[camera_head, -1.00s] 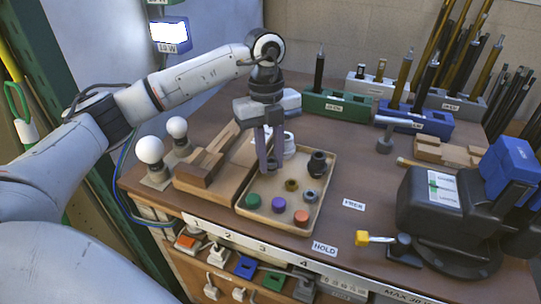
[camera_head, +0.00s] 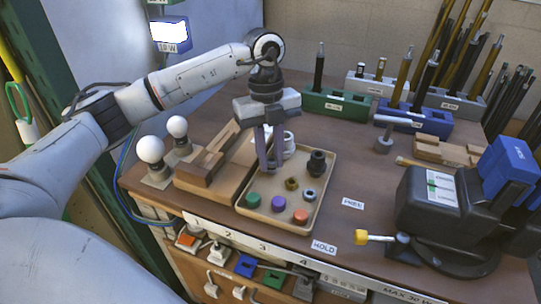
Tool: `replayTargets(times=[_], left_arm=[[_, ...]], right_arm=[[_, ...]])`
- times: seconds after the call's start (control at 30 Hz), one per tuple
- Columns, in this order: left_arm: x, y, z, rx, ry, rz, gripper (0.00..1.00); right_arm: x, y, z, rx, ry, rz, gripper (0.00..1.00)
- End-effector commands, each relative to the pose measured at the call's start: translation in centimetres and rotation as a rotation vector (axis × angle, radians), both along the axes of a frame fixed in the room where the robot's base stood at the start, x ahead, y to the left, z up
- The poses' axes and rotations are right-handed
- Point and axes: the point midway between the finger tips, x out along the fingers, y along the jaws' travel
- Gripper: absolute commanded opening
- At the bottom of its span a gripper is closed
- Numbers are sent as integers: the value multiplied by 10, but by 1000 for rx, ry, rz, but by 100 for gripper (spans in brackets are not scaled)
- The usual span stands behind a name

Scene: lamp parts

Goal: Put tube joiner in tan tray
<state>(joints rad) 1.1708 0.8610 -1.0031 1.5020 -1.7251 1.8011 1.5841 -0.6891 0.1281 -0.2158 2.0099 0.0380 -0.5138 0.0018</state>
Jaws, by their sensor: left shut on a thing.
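The tan tray (camera_head: 325,172) lies on the brown bench in the middle of the view, with a low rim. My left gripper (camera_head: 270,168) points straight down over the tray's left back part. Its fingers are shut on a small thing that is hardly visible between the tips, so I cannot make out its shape. I cannot tell for sure which part is the tube joiner. In the tray are a green cap (camera_head: 253,200), a purple cap (camera_head: 278,203), an orange cap (camera_head: 300,216), a brass ring (camera_head: 291,184), a grey ring (camera_head: 309,195) and a black cylinder (camera_head: 317,162). My right gripper is out of view.
A white round part (camera_head: 289,143) stands behind the fingers. Wooden blocks (camera_head: 200,168) and white bulbs (camera_head: 150,150) are to the left. A green rack (camera_head: 335,104) and a blue rack (camera_head: 415,119) stand behind.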

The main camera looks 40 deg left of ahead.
Motion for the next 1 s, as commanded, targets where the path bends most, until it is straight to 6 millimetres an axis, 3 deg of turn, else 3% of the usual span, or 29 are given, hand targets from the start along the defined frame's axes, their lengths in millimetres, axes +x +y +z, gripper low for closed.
replayTargets(times=[0.07,0.1,0.23,0.7,0.83,1.0], left_arm=[[1,2,0,5,-2,4,0],[1,2,-1,5,-2,4,23],[0,3,-1,6,0,5,42],[-2,6,-1,11,9,9,42],[1,7,16,9,3,9,42],[5,7,52,2,-6,6,42]], right_arm=[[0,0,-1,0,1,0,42],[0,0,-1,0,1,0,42],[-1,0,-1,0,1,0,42],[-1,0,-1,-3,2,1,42],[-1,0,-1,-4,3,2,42],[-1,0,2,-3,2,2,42]])
